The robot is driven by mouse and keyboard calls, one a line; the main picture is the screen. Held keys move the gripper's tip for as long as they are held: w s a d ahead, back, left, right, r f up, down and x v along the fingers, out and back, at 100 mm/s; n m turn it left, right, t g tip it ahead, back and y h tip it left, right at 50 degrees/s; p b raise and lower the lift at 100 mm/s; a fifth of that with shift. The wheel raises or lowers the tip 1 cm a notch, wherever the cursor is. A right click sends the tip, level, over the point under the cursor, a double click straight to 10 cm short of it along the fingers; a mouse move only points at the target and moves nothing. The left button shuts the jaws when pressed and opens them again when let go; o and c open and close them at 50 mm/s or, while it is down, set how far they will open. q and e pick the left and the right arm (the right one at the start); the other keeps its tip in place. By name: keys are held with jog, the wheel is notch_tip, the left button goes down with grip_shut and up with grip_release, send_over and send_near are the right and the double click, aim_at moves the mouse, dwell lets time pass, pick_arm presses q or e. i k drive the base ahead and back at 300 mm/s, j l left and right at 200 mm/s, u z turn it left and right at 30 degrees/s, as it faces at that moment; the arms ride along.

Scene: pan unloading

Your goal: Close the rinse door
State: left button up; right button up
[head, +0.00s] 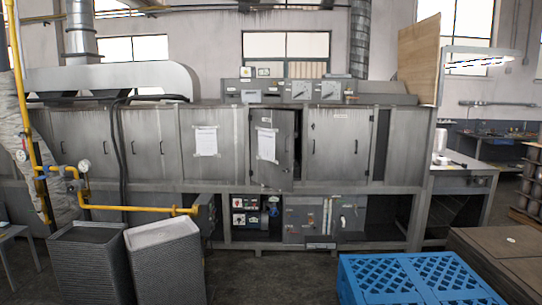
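A long grey steel machine (215,168) runs across the head view, with several doors along its front. One door (284,172) right of the middle, with a white paper sheet on it, stands ajar. A dark gap (298,150) shows along its right side. I take it as the rinse door, but no readable label confirms this. The door to its right (340,145) and the papered panel to its left (206,170) look shut. Neither of my grippers is in view.
Blue plastic crates (415,272) stand at the front right, beside brown stacked boards (500,250). Two grey stacks (165,265) stand at the front left, near a yellow pipe (130,208). Floor (270,280) is clear between them.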

aim_at(272, 131)
jog(key=i, duration=4)
jog(key=i+u, duration=0.45)
jog(key=k+j, duration=0.05)
jog(key=k, duration=0.05)
